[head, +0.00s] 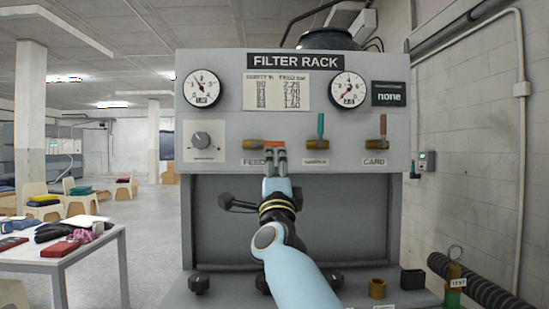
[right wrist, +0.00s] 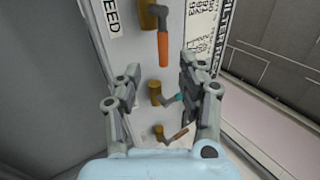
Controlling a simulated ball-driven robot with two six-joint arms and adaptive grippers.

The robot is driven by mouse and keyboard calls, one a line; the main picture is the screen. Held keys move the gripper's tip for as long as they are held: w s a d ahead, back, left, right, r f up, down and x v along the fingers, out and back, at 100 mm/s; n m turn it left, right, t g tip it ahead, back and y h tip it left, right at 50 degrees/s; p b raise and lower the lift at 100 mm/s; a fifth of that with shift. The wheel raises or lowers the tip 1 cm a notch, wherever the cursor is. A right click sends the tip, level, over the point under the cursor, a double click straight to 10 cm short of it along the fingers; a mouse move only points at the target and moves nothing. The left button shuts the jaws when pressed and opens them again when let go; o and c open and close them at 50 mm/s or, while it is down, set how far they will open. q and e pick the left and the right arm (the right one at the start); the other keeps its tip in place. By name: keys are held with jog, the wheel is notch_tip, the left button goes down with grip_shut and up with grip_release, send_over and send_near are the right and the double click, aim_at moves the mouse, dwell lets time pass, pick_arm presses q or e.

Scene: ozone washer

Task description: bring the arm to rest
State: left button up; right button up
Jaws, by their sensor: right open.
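My right arm reaches up the middle of the head view, with its gripper (head: 275,158) just below the orange FEED lever (head: 275,145). In the right wrist view the gripper's (right wrist: 160,92) two fingers stand apart with nothing held between them. The FEED lever lies sideways, pointing right from its brass valve; its orange handle (right wrist: 163,50) is ahead of the fingers in the wrist view. Whether a fingertip touches it, I cannot tell. The left gripper is not in view.
The FILTER RACK panel (head: 230,110) carries a teal lever (head: 320,126) and a CARD lever (head: 383,126), both upright. Black knobs (head: 199,283) and a brass cup (head: 377,288) stand on the lower ledge. A white table (head: 100,250) with items stands at left.

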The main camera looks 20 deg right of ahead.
jog(key=shift+f, duration=0.1)
dwell(0.3)
jog(key=s+f+n+g+y, duration=0.5)
jog(key=s+f+n, duration=0.35)
jog(key=f, duration=0.45)
jog(key=s+f+n+g+y, duration=0.5)
jog(key=s+f+n, duration=0.35)
jog(key=f, duration=0.35)
jog(key=s+d+f+n+g+h, duration=0.1)
jog(key=s+d+f+n+g, duration=0.2)
jog(key=s, duration=0.7)
jog(key=s+d+f+n+g+h, duration=0.15)
jog(key=s+f+g, duration=0.25)
jog(key=s, duration=0.5)
jog(key=s+d+f+n+g+h, duration=0.1)
jog(key=s+d+f+g, duration=0.2)
jog(key=s, duration=0.7)
notch_tip(320, 180, down, 34)
jog(key=s+d+g+b, duration=0.1)
jog(key=s+d+b, duration=0.1)
jog(key=b, duration=0.5)
jog(key=s+f+g+b, duration=0.1)
jog(key=s+f+b, duration=0.4)
jog(key=s+f, duration=1.3)
jog(key=shift+d+f+g, duration=0.25)
jog(key=shift+f+g, duration=0.15)
jog(key=shift+f, duration=0.55)
